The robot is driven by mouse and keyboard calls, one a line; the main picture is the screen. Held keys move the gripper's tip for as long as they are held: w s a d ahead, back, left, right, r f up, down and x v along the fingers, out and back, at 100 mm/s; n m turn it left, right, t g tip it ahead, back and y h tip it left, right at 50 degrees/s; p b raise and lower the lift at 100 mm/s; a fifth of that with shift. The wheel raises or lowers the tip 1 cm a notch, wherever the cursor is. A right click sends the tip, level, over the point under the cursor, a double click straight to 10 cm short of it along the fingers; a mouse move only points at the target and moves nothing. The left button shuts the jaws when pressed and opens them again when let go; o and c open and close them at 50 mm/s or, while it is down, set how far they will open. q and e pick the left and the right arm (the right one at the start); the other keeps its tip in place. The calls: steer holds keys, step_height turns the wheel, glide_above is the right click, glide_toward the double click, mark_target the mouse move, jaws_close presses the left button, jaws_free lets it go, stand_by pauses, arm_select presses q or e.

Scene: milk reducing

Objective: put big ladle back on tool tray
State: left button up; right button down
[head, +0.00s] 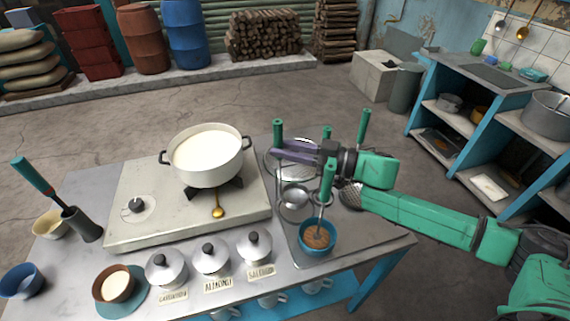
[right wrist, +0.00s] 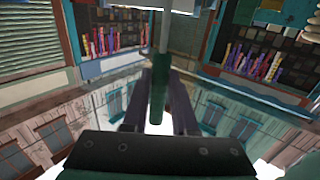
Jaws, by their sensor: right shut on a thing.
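My right gripper (head: 280,152) reaches in from the right over the tool tray (head: 287,238). It is shut on an upright green handle (head: 278,131), which I take for the big ladle's. In the right wrist view the green handle (right wrist: 159,90) stands between the two fingers, with a metal shaft (right wrist: 164,32) beyond it. A round metal bowl (head: 293,197) lies below the gripper on the tray. I cannot tell whether it belongs to the held handle or whether the held tool touches the tray. My left gripper is not in view.
Other green-handled tools (head: 365,125) stand on the tray near my gripper. A blue bowl (head: 317,236) with brown contents sits at its front. A pot of milk (head: 207,155) stands on the stove (head: 125,215) with a golden spoon (head: 218,211) before it. Lidded metal pots (head: 211,259) line the front edge.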

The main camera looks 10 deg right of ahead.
step_height(320, 180, down, 5)
steer(key=shift+r, duration=0.2)
steer(key=c, duration=0.7)
jaws_free()
steer(key=b+v, duration=0.1)
steer(key=v, duration=1.1)
steer(key=shift+b, duration=0.4)
